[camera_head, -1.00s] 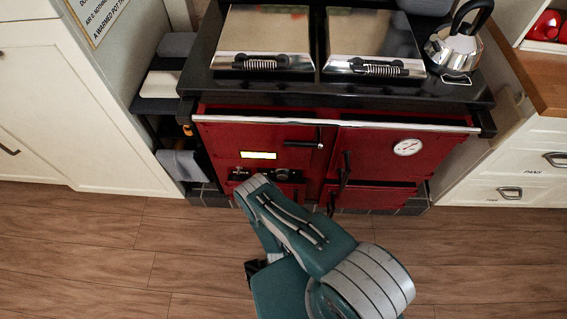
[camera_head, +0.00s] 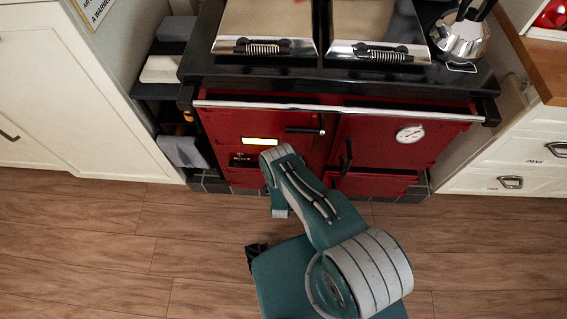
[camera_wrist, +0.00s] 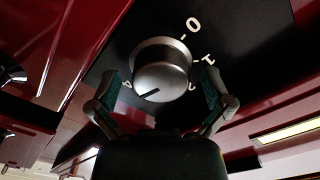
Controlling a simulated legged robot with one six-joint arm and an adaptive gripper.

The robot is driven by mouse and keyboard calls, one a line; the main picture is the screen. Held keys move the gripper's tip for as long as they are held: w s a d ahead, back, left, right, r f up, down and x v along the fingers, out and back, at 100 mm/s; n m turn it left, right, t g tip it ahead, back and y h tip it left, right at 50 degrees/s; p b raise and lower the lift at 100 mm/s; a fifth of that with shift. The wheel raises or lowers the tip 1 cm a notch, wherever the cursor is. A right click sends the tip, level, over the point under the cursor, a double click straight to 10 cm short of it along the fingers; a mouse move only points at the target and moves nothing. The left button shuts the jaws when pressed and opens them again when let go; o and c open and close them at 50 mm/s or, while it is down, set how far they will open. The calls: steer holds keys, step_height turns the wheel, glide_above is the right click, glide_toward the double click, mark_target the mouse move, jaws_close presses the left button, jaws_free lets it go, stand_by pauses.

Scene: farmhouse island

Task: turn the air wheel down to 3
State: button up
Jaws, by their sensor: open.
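The air wheel, a round silver knob (camera_wrist: 162,70), sits on a black plate on the stove's red front in the wrist view. Pale marks stand around it: an O at the top, then further marks down the right side and one at lower left. A dark line on the knob's face points toward the bottom, slightly left. My gripper (camera_wrist: 162,88) is open, one finger on each side of the knob. I cannot tell whether either finger touches it. In the head view my forearm hides the knob and the gripper.
A kettle (camera_head: 462,38) stands on top at right. White cabinets (camera_head: 70,100) flank it. The wooden floor (camera_head: 150,240) in front is clear.

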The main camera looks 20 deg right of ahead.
steer(key=c, duration=1.1)
steer(key=shift+n, duration=0.3)
steer(key=n, duration=0.9)
steer(key=shift+r, duration=0.1)
steer(key=o, duration=1.1)
steer(key=shift+w, duration=0.1)
